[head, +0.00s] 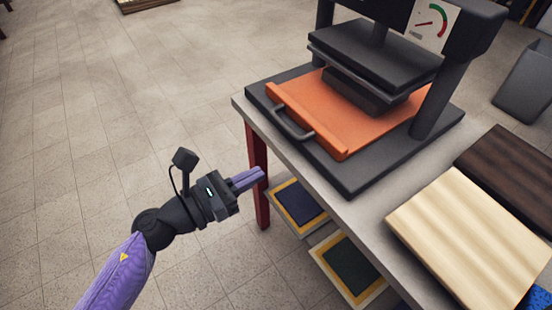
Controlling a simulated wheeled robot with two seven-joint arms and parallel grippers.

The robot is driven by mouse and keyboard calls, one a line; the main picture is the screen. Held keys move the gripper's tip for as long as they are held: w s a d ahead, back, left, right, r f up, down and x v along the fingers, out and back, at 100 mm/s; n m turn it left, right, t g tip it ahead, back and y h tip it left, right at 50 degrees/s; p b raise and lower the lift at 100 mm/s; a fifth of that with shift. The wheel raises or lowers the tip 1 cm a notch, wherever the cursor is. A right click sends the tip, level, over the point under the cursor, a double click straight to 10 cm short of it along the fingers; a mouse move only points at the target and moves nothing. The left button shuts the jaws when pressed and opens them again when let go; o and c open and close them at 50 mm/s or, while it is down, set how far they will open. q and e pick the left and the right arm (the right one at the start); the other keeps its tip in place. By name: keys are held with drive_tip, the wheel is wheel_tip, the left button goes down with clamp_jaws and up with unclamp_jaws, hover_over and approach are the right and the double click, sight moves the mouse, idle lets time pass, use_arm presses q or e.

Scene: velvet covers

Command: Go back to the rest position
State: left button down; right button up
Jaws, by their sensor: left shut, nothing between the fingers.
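My left gripper (262,174) comes in from the left with its purple arm. Its fingers are shut and empty. It is left of the table (240,102), in front of the dark red table leg (257,180) in the picture, and appears apart from the table. My right gripper is not in the head view.
A black press (375,55) with an orange sliding tray (310,120) and handle stands on the table. A pale wooden board (475,240) and a dark brown one (515,175) lie at right. Framed panels (300,203) sit below. The tiled floor at left is clear.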

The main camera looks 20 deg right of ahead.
use_arm(q)
drive_tip(key=a+f+n+t+y, duration=0.3)
drive_tip(key=a+f+n+y, duration=0.25)
drive_tip(key=f+n, duration=0.45)
drive_tip(key=a+f+n+t+y, duration=0.35)
drive_tip(key=a+f+n, duration=0.25)
drive_tip(key=f+n, duration=0.45)
drive_tip(key=s+a+f+n+g+y, duration=0.3)
drive_tip(key=s+a+f+n+y, duration=0.15)
drive_tip(key=s+f+n, duration=0.35)
drive_tip(key=s+a+f+n+g+y, duration=0.3)
drive_tip(key=s+a+f+n, duration=0.4)
drive_tip(key=s, duration=0.3)
drive_tip(key=s+a+f+n+g+y, duration=0.15)
drive_tip(key=s+n+g, duration=0.35)
drive_tip(key=s, duration=0.7)
drive_tip(key=s+a+f+n+g, duration=0.2)
drive_tip(key=s+n, duration=0.4)
drive_tip(key=s, duration=0.7)
wheel_tip(320, 180, up, 14)
drive_tip(key=w+n+p, duration=0.1)
drive_tip(key=p, duration=1.2)
drive_tip(key=shift+f+p, duration=0.25)
drive_tip(key=shift+p, duration=0.1)
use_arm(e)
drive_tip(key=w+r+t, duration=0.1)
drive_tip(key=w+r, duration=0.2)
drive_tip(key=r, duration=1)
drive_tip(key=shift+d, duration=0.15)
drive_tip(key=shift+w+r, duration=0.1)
